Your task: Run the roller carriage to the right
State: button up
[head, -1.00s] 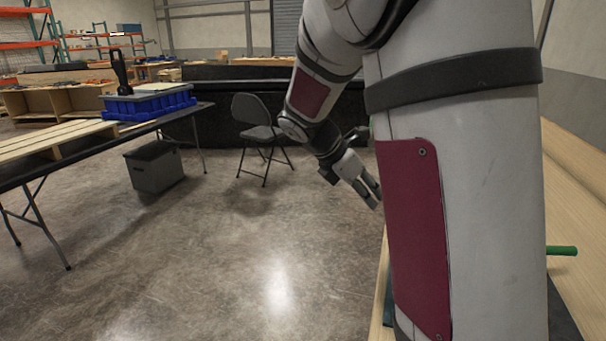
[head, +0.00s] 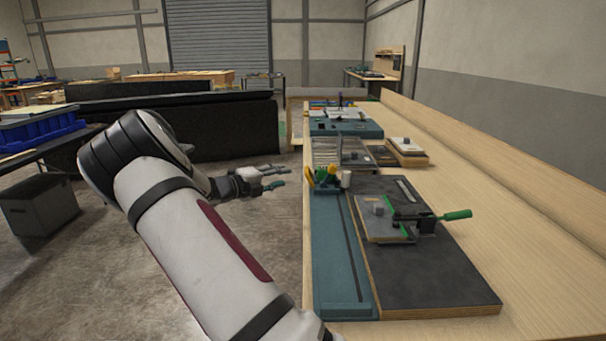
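A long teal rail base (head: 327,247) with a dark slot lies along the left edge of the wooden bench. At its far end stands a small cluster of yellow and green parts with a white cylinder (head: 346,179); this may be the roller carriage, but it is too small to be sure. My gripper (head: 276,177) is left of this cluster, off the bench edge, apart from it and empty. Its two fingers point right with a gap between them.
Beside the rail, a dark board (head: 440,278) carries a plate with a green-handled clamp (head: 457,215). Behind are a clear box (head: 340,150), a small wooden block (head: 407,152) and a teal console (head: 345,127). The bench's right side (head: 520,215) is clear.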

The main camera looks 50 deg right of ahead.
jog(key=d, duration=0.3)
jog(key=d+f, duration=0.1)
jog(key=d, duration=0.3)
jog(key=d+b, duration=0.1)
jog(key=d, duration=0.2)
jog(key=shift+s+d+f, duration=0.3)
jog(key=shift+s+d, duration=0.05)
grip_shut()
